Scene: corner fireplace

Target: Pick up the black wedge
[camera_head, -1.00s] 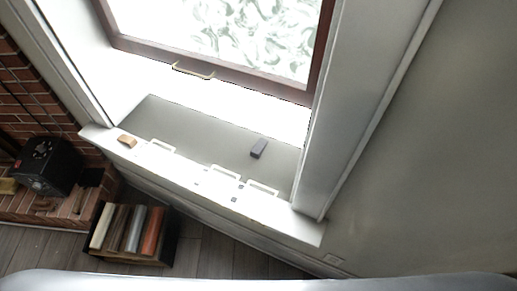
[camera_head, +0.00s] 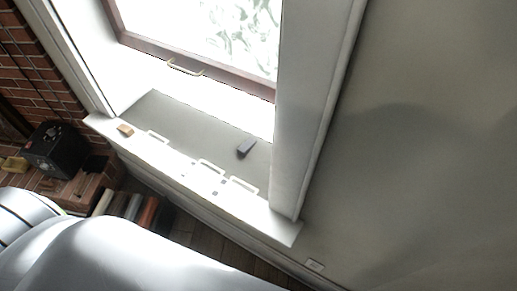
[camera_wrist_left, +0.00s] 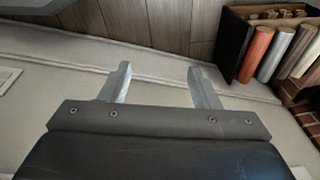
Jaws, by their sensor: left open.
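The black wedge (camera_head: 246,147), a small dark grey block, lies on the shaded part of the window sill (camera_head: 282,228), toward its right end in the head view. Nothing touches it from above. My left gripper (camera_wrist_left: 160,84) shows in the left wrist view, open, with nothing between its two fingers. It faces the wall base and floor, away from the wedge. The wedge is not seen in the left wrist view. My right gripper is in neither view.
An orange-brown block (camera_head: 125,130) lies at the sill's left end. White handle-like loops (camera_head: 243,185) and small dark pieces lie along its front. A window frame (camera_head: 225,79) stands behind.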

